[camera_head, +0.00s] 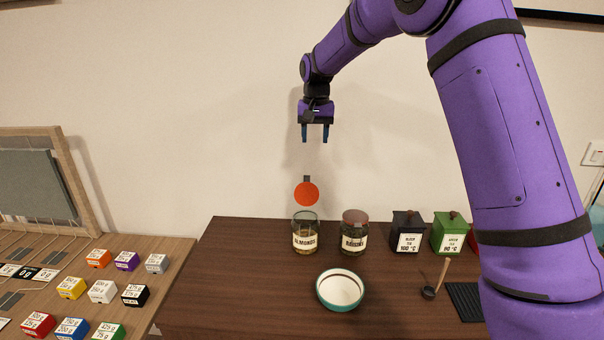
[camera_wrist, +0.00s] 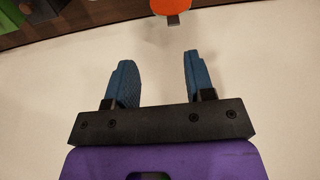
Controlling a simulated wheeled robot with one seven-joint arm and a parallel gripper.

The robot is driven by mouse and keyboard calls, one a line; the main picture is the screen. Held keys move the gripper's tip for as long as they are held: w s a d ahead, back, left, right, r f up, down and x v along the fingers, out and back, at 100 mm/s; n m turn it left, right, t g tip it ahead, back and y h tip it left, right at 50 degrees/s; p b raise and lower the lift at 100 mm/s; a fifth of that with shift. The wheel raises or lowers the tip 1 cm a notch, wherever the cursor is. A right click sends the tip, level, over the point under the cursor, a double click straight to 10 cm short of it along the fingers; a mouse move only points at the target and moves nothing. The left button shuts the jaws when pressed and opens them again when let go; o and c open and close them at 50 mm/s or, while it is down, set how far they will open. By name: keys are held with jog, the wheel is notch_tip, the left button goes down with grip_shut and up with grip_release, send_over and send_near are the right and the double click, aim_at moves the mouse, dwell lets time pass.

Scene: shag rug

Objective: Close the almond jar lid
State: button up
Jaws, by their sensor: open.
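The almond jar (camera_head: 306,237) is a glass jar with a label reading ALMONDS, standing at the back of the dark wooden table. Its lid (camera_head: 306,194) appears as an orange-red disc with a small dark tab, raised above the jar mouth near the wall. The lid also shows at the top of the wrist view (camera_wrist: 171,6). My gripper (camera_head: 315,136) hangs in the air above the lid, fingers pointing down, open and empty. In the wrist view my gripper (camera_wrist: 158,75) has its two blue fingers apart with nothing between them.
A second labelled jar (camera_head: 354,232) stands right of the almond jar. A black tin (camera_head: 407,232) and a green tin (camera_head: 450,233) are further right. A teal-rimmed bowl (camera_head: 340,289) and a scoop (camera_head: 430,291) lie in front. Several coloured cubes (camera_head: 102,291) sit on the left table.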

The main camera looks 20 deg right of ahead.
notch_tip(320, 180, down, 3)
jog(key=w+a, duration=0.1)
jog(key=w, duration=0.2)
send_near(307, 191)
jog(key=f, duration=0.1)
jog(key=w+f, duration=0.1)
jog(key=f, duration=0.1)
jog(key=w+f, duration=0.1)
jog(key=f, duration=0.1)
jog(key=shift+d, duration=0.2)
grip_shut()
